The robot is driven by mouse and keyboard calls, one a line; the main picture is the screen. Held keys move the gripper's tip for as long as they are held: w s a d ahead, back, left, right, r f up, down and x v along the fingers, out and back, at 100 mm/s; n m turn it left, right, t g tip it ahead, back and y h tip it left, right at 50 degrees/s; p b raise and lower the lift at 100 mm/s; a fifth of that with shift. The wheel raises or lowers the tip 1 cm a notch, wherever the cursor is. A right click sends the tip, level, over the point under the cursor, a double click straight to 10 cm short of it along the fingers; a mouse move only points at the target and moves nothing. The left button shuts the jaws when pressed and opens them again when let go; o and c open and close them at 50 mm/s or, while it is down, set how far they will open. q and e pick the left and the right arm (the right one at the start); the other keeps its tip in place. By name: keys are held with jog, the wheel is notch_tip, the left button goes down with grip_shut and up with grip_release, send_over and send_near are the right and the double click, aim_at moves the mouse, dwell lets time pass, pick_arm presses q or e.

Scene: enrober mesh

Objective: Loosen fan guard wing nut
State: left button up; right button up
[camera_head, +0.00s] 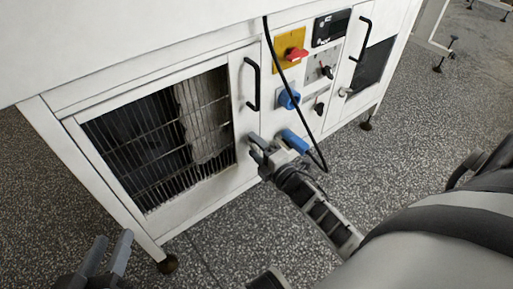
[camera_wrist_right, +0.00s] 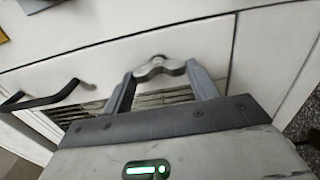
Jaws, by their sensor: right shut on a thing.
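The fan guard (camera_head: 160,180) is a wire grille in a white frame on the cabinet front, at the left of the head view. In the right wrist view, a grey metal wing nut (camera_wrist_right: 158,67) sits on the white panel. My right gripper (camera_wrist_right: 160,72) is shut on its wings, one fingertip at each end. In the head view my right gripper (camera_head: 262,147) is at the guard's right edge and hides the wing nut. My left gripper (camera_head: 108,242) is open and empty at the lower left, apart from the cabinet.
A black door handle (camera_head: 252,84) stands out above my right gripper. A blue plug (camera_head: 294,140) and a hanging black cable (camera_head: 287,92) are close to its right. A red switch (camera_head: 292,54) is higher up. The speckled floor in front is clear.

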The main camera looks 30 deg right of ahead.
dwell(0.3)
pick_arm(q)
jog(key=shift+r, duration=0.1)
pick_arm(e)
jog(key=o, duration=1)
jog(key=shift+s, duration=0.15)
jog(key=shift+s, duration=0.3)
pick_arm(q)
jog(key=p, duration=0.1)
jog(key=a+f+m+g+y+p, duration=0.1)
jog(key=p, duration=0.1)
jog(key=shift+s+f, duration=0.1)
jog(key=shift+f, duration=0.15)
pick_arm(e)
jog(key=s+d, duration=0.1)
jog(key=s, duration=1.4)
jog(key=shift+d, duration=0.15)
pick_arm(q)
jog(key=shift+r, duration=0.15)
